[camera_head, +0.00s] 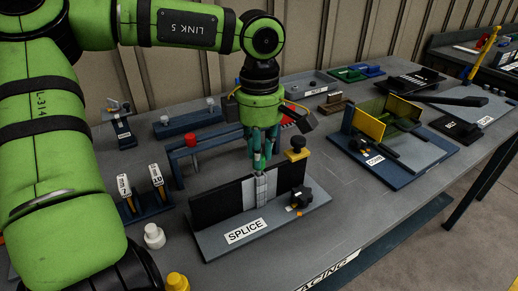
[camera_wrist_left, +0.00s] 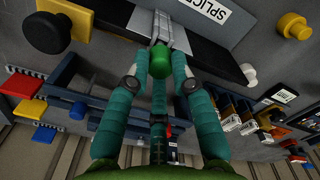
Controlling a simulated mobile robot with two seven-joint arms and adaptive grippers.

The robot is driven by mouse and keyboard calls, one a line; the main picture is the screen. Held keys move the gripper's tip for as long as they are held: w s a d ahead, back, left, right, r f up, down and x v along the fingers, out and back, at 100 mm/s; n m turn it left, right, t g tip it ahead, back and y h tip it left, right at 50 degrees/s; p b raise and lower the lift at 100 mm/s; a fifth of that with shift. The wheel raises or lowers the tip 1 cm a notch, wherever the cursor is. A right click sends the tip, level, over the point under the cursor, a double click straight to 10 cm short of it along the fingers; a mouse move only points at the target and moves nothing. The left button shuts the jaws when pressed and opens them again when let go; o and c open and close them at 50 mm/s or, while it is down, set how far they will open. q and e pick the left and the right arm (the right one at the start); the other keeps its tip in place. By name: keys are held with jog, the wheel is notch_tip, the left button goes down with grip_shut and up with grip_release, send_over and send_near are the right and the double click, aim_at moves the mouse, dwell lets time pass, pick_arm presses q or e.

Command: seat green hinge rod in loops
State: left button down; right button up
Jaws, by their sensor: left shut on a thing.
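My left gripper (camera_head: 259,166) points down over the splice fixture (camera_head: 245,231), directly above the metal loops (camera_head: 262,190) at the joint between the two dark belt ends. In the left wrist view my left gripper (camera_wrist_left: 160,82) is shut on the green hinge rod (camera_wrist_left: 160,58), whose rounded green head shows between the fingertips. The loops (camera_wrist_left: 160,28) lie just beyond the head, in line with it. The rod's shaft is hidden, so I cannot tell how deep it sits in the loops. My right gripper is not in view.
A blue frame with a red button (camera_head: 191,139) is behind. A white knob (camera_head: 154,236) and a rack of labelled tools (camera_head: 151,205) stand left.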

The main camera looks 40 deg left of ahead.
pick_arm(q)
jog(key=shift+f+b, duration=0.65)
jog(key=shift+f, duration=0.15)
jog(key=c, duration=1)
grip_release()
jog(key=shift+r, duration=0.1)
jog(key=shift+r+p, duration=2.65)
jog(key=shift+r, duration=0.8)
